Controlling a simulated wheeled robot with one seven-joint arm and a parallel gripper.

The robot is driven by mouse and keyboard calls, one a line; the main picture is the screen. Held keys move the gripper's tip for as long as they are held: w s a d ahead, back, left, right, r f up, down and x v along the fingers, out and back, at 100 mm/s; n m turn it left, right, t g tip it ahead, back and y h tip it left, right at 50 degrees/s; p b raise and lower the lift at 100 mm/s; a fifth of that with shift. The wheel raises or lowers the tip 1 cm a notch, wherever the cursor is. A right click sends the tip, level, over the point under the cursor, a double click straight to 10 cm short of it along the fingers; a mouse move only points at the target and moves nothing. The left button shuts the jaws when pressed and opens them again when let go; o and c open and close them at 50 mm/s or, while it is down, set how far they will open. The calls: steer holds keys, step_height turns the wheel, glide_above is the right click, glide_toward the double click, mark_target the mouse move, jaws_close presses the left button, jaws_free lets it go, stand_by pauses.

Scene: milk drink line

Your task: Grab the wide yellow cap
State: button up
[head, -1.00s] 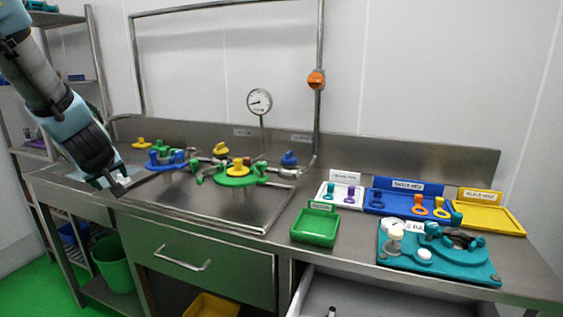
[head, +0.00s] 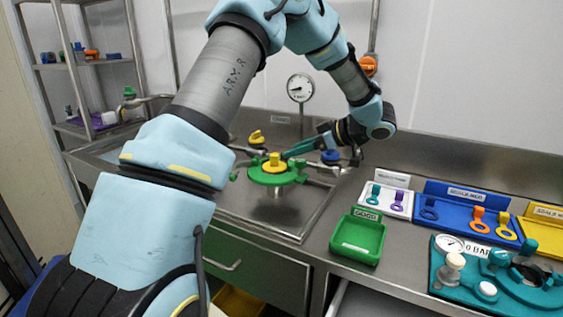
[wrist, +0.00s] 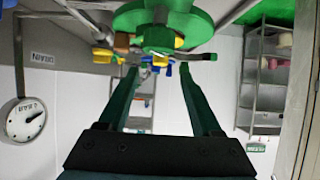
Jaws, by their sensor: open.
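A yellow cap (head: 274,160) with a raised top sits on the round green fixture (head: 268,178) over the sink. A second yellow cap (head: 257,138) is farther back; I cannot tell from the pictures which is the wide one. My gripper (head: 288,155) has long green fingers reaching in from the right, with the tips close beside the cap on the green fixture. In the wrist view, which is upside down, the fingers (wrist: 158,70) are apart and empty. The green fixture (wrist: 187,22) fills the top there, with small yellow pieces beyond the tips.
A pressure gauge (head: 300,88) stands behind the sink. A green tray (head: 358,238), white tray (head: 392,203), blue tray (head: 470,205) and teal fixture (head: 460,285) occupy the right of the counter. A shelf rack (head: 100,62) stands at the left. My arm hides much of the left.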

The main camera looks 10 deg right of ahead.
mark_target(274, 154)
steer(key=p+x, duration=0.2)
steer(key=x, duration=0.6)
steer(key=shift+a+f+p, duration=0.2)
steer(key=shift+p, duration=0.15)
steer(key=shift+c, duration=0.2)
jaws_close()
